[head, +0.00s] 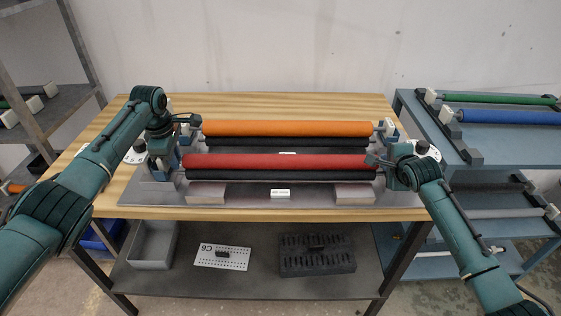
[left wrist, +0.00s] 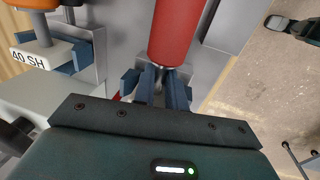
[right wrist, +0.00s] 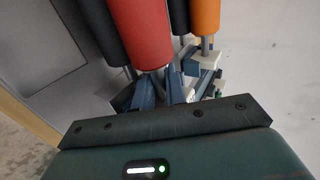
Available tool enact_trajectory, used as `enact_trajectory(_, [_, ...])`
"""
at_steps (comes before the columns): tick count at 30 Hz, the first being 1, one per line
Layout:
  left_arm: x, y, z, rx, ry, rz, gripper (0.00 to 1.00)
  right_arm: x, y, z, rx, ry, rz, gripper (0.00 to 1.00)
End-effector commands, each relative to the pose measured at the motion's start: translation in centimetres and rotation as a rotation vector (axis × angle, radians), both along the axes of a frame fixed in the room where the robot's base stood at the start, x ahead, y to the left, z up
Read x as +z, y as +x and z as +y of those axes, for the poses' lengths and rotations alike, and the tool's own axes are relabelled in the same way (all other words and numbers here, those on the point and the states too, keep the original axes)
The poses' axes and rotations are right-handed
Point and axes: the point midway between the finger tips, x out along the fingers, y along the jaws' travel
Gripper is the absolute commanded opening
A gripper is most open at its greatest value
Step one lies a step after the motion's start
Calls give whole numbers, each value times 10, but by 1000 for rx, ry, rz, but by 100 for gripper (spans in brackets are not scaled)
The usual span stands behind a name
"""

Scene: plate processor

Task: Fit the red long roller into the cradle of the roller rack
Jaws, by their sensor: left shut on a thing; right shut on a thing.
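The red long roller (head: 280,162) lies level across the front of the plate processor (head: 160,196), over a black roller (head: 285,175). My left gripper (head: 180,163) is shut on its left end shaft; the left wrist view shows the fingers (left wrist: 160,86) around the shaft just below the red sleeve (left wrist: 175,30). My right gripper (head: 377,161) is shut on the right end; in the right wrist view its fingers (right wrist: 160,88) close below the red sleeve (right wrist: 140,35). Whether the roller touches the black one is unclear. The blue roller rack (head: 412,112) stands at right, holding green and blue rollers.
An orange roller (head: 287,128) sits behind the red one, with another black roller (head: 290,145) between. Bare wooden tabletop (head: 270,105) lies behind the processor. A grey bin (head: 152,246) and a dark block (head: 317,262) sit on the lower shelf. Another shelf (head: 60,105) stands at left.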

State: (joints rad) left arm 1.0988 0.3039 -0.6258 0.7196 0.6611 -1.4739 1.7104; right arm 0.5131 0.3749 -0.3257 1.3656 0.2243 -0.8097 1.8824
Motion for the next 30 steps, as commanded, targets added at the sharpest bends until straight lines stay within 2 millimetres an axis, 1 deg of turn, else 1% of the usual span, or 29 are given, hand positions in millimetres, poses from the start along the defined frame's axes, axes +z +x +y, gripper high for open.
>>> enact_trajectory(9, [0, 0, 1, 1, 1, 1, 0, -1, -1, 0, -1, -1, 3, 0])
enact_trajectory(16, [5, 0, 1, 1, 1, -2, 0, 5, 0, 0, 0, 0, -2, 0])
enact_trajectory(20, [15, 0, 1, 1, 1, -2, 0, 15, 0, 0, -1, -1, -3, 0])
enact_trajectory(30, [48, 1, 1, 1, 1, -2, 0, 48, 1, -1, -1, -1, -3, 0])
